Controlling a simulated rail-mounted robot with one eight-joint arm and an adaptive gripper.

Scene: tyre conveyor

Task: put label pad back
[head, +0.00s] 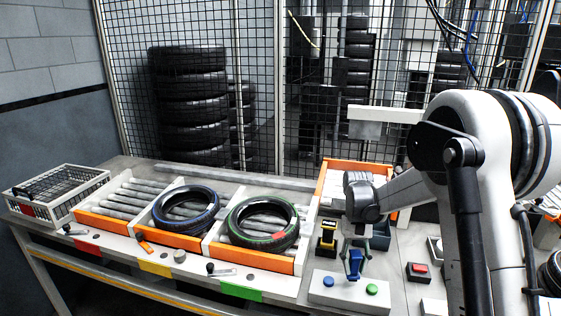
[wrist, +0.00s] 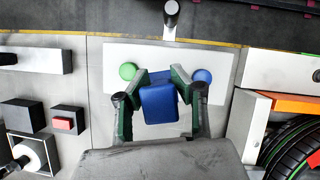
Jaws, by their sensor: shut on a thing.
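My gripper (head: 354,250) is low over a white button panel (head: 325,293) with a blue and a green button. Its green-sided fingers are closed on a rounded blue block (head: 354,265), which may be the label pad. The wrist view shows the blue block (wrist: 160,103) between the two fingertips (wrist: 158,82), apart from the green button (wrist: 128,71) and the blue button (wrist: 202,75). I cannot tell whether the block touches the panel.
Two tyres (head: 184,211) (head: 263,224) lie in orange-fronted roller bays left of the panel. A black and yellow holder (head: 327,236) stands behind it. A black block with a red top (head: 418,270) is at the right. A wire basket (head: 58,190) is far left.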

